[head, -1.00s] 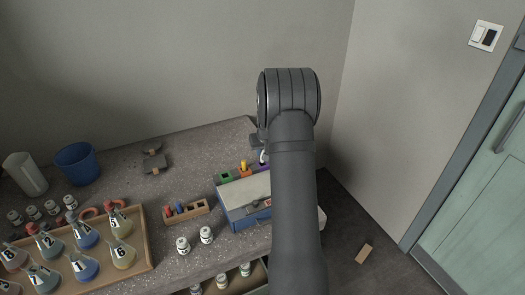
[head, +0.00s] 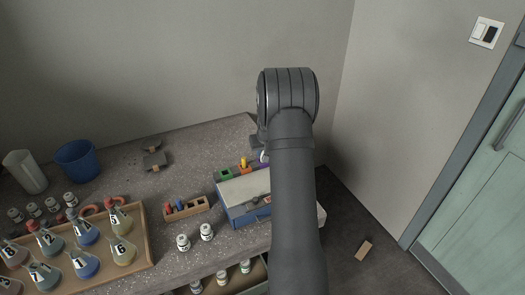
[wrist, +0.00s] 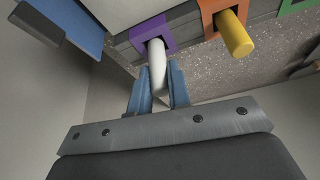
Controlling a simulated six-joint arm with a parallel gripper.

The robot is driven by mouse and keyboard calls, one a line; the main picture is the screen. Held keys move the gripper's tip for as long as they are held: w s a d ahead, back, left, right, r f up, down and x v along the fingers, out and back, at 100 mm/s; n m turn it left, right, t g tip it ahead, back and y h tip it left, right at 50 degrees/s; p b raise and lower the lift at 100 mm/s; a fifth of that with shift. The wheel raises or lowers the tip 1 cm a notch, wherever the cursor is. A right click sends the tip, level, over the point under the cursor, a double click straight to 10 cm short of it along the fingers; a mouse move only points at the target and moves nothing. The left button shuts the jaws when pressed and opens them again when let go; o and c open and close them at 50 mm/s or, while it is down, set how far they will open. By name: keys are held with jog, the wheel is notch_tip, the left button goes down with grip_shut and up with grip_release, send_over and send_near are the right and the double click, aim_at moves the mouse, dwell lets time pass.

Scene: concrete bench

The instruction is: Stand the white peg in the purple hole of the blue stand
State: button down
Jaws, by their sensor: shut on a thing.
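The white peg (wrist: 157,66) is between the two blue fingertips of my gripper (wrist: 159,88), which is shut on it. In the wrist view the peg's far end overlaps the opening of the purple hole (wrist: 138,36); how deep it sits, if at all, I cannot tell. The blue stand (head: 237,217) is at the right of the bench, partly behind my arm. In the head view only a bit of the white peg (head: 264,156) shows beside my arm, and my fingertips are hidden.
A yellow peg (wrist: 236,36) stands in the orange hole (wrist: 207,18) beside the purple one. The green hole (head: 226,174) looks empty. A wooden rack (head: 188,209) with small pegs, two white bottles (head: 183,243) and a tray (head: 147,250) of flasks are left of the stand.

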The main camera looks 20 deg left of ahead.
jog(key=shift+f, duration=0.85)
jog(key=c, duration=1.3)
grip_release()
jog(key=v, duration=1.7)
jog(key=shift+s+r, duration=0.15)
jog(key=x, duration=1.7)
jog(key=shift+f, duration=0.2)
